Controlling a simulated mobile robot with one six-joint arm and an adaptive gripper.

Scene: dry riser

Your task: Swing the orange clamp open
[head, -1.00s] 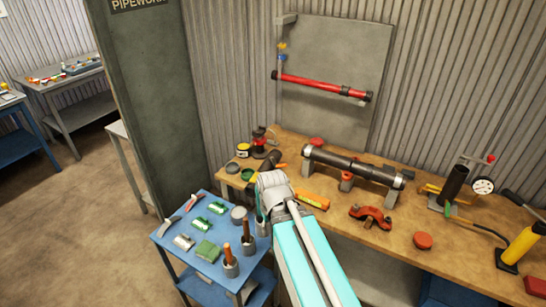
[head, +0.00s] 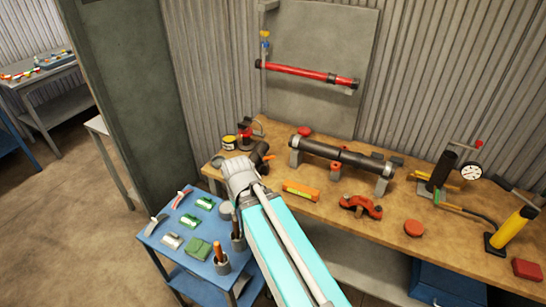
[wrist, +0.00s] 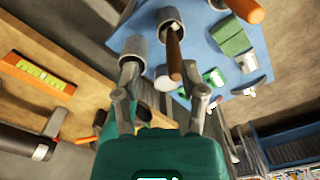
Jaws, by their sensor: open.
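An orange-red clamp (head: 361,206) with two humped arms and dark ends lies on the wooden bench (head: 455,235), in front of the black pipe. It looks shut, but it is small here and I cannot be sure. In the head view my arm reaches over the blue cart, left of the clamp, and hides my gripper's fingers. In the wrist view my gripper (wrist: 165,88) is open, with nothing held between its fingers. It points over the blue cart, and a wooden handle (wrist: 173,50) shows beyond the fingertips. I do not see the clamp in the wrist view.
The blue cart (head: 166,239) holds grey cups, wooden-handled tools and green items. An orange level (head: 300,191) lies on the bench, also in the wrist view (wrist: 42,74). The black pipe (head: 342,154) rests on grey stands. A yellow cylinder (head: 512,232) stands at right.

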